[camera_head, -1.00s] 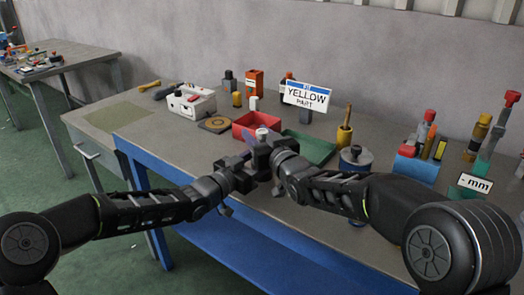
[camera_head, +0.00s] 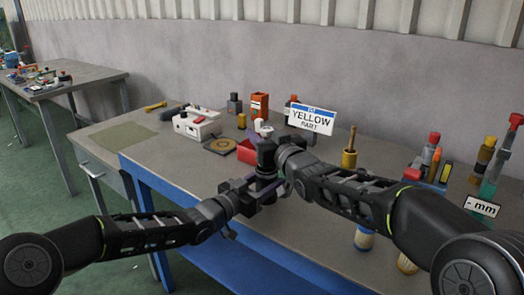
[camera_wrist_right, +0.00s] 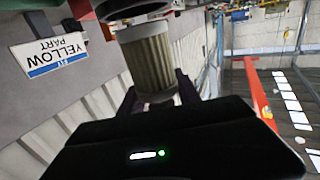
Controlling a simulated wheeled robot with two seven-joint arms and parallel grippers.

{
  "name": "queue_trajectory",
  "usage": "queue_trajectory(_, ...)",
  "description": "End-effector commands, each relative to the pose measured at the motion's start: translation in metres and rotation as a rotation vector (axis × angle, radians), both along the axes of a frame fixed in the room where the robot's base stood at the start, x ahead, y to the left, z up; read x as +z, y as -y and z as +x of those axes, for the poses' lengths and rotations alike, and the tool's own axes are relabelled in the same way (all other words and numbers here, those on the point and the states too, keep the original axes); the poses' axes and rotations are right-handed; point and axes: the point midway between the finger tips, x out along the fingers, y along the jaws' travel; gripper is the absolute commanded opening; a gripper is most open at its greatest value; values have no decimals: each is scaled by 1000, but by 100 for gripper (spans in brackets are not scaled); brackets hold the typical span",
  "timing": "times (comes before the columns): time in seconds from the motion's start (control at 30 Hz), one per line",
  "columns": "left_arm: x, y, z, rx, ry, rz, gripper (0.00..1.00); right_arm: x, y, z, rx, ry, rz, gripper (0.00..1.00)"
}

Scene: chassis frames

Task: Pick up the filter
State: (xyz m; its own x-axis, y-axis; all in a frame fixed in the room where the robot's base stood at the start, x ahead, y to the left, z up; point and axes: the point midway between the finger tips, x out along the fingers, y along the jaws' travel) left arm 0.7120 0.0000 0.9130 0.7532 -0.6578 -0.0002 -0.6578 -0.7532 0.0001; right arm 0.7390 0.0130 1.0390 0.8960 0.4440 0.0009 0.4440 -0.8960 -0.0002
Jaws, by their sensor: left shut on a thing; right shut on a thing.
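The filter is a pale pleated cylinder, clear in the right wrist view (camera_wrist_right: 148,66). It stands between the two fingers of my right gripper (camera_wrist_right: 158,92), which is shut on it. Its far end meets the round dark rim of a housing (camera_wrist_right: 140,30); I cannot tell how far it sits inside. In the head view, my right gripper (camera_head: 268,152) is above my left gripper (camera_head: 258,195), with a small white top (camera_head: 262,127) showing over it. My left gripper is shut on the dark housing below, partly hidden by the gripper.
The grippers are over the front edge of the blue-framed workbench (camera_head: 150,155). Behind are a red tray (camera_head: 246,152), a white box (camera_head: 197,124) and a "YELLOW PART" sign (camera_head: 312,119). Colourful bottles (camera_head: 432,152) stand at the right.

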Motion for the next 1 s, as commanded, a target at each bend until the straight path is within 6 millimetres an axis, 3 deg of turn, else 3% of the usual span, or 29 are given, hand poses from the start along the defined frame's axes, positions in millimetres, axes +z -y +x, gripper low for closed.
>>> queue_trajectory(0.1,0,0,0,0,-1,1,3,20,0,0,-1,2,1,0)
queue_trajectory(0.23,0,0,0,0,-1,1,3,29,0,0,0,0,0,0)
queue_trajectory(0.8,0,0,0,0,0,0,3,31,0,0,0,0,0,0)
queue_trajectory(0.83,0,0,0,0,0,0,53,31,0,0,0,0,0,0)
queue_trajectory(1.0,0,0,0,0,0,0,67,31,0,0,0,0,0,0)
